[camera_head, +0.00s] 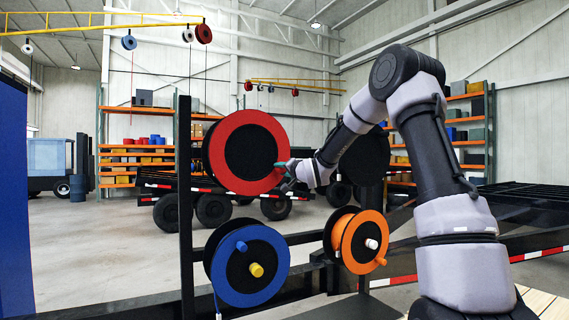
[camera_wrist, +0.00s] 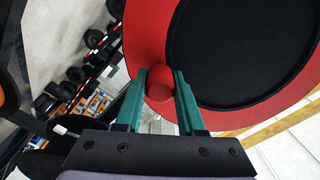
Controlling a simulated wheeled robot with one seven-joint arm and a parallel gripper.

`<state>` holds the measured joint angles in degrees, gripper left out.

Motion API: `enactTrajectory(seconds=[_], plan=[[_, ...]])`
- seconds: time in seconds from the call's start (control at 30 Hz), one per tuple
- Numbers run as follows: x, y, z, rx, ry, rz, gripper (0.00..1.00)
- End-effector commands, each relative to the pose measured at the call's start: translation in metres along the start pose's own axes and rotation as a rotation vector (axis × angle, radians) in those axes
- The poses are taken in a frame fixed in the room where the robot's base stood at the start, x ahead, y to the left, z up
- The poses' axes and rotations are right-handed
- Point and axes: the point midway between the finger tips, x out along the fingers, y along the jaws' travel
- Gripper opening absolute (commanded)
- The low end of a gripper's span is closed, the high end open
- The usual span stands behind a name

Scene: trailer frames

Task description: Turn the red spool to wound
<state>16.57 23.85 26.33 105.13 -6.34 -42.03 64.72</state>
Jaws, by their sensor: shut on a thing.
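The red spool (camera_head: 250,117) is mounted upright on a dark post, with a wide red rim and a black centre. In the wrist view the red spool (camera_wrist: 240,117) fills the upper right. A red knob (camera_wrist: 160,75) stands out from its rim. My gripper (camera_head: 282,165) is at the right edge of the red spool. In the wrist view the green fingers of my gripper (camera_wrist: 160,73) are on both sides of the red knob, shut on it. In the head view the knob is mostly hidden by the fingers.
A blue spool (camera_head: 247,286) with a yellow knob hangs below the red one. An orange spool (camera_head: 354,240) is to its right, below my arm. A dark spool (camera_head: 368,160) is behind my arm. Dark rails run between the posts. Shelves (camera_head: 140,155) and a flatbed trailer stand behind.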

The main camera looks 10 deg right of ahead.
Motion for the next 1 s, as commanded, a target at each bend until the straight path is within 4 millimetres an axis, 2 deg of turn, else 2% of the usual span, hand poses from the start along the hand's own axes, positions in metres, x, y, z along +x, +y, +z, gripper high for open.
enactTrajectory(seconds=[0.2, 0.5, 1.0], plan=[[-0.001, 0.008, 0.022, 0.182, -0.001, 0.004, 0.00], [0.000, 0.008, 0.043, 0.355, -0.002, 0.004, 0.00], [-0.001, 0.007, 0.051, 0.430, -0.001, 0.003, 0.00]])
